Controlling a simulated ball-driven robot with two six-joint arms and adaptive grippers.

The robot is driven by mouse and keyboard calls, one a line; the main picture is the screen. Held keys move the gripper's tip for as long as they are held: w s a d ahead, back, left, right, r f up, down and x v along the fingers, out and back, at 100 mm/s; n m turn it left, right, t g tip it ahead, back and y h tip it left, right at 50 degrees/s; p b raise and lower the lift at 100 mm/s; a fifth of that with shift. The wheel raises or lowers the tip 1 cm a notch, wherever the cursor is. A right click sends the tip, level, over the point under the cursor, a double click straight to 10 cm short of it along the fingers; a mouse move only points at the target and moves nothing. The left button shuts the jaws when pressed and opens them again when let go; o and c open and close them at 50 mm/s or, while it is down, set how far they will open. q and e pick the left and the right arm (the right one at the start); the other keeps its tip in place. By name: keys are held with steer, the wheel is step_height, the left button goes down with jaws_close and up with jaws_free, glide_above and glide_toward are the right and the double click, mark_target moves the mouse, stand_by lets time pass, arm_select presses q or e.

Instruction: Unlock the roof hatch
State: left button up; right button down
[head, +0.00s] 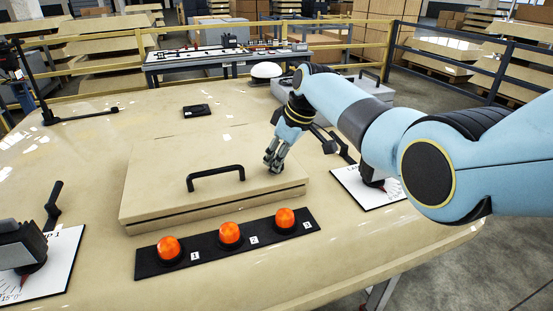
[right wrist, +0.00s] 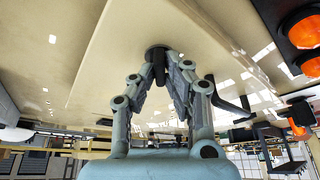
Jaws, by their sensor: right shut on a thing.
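The roof hatch (head: 155,190) is a beige raised panel with a black bar handle (head: 215,177) on top, and it lies closed in the head view. My right gripper (head: 272,165) points down at the hatch's right part, beyond the handle. In the right wrist view the fingers (right wrist: 160,78) are closed around a small black knob or latch (right wrist: 157,54) with a round base on the beige surface. The fingers hide most of it in the head view, and its turn angle is not clear. My left gripper is not in view.
A black strip with orange lamps (head: 230,233) lies in front of the hatch. Lever units on white dial plates stand at left (head: 55,262) and right (head: 365,190). A white dome (head: 267,71) and a flat black object (head: 197,110) are behind. Yellow railing surrounds the back.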

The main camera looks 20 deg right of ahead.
steer(key=shift+w+f+n+y+b, duration=0.1)
steer(key=shift+n+y+b, duration=0.2)
steer(key=shift+n+b, duration=0.5)
steer(key=n+g+b, duration=0.1)
steer(key=n+b, duration=0.2)
steer(key=b, duration=0.1)
steer(key=n+g+y+b, duration=0.1)
steer(key=n+b, duration=0.2)
steer(key=shift+w+f+n+g+b, duration=0.1)
steer(key=shift+n+g+b, duration=0.3)
steer(key=shift+r+n+g+b, duration=0.2)
steer(key=shift+n+g+b, duration=0.1)
steer(key=shift+n+b, duration=0.75)
steer(key=c, duration=1.4)
jaws_free()
steer(key=shift+d+r, duration=0.1)
steer(key=v, duration=1.1)
steer(key=shift+d+r, duration=0.1)
steer(key=shift+r, duration=0.3)
steer(key=shift+f, duration=0.1)
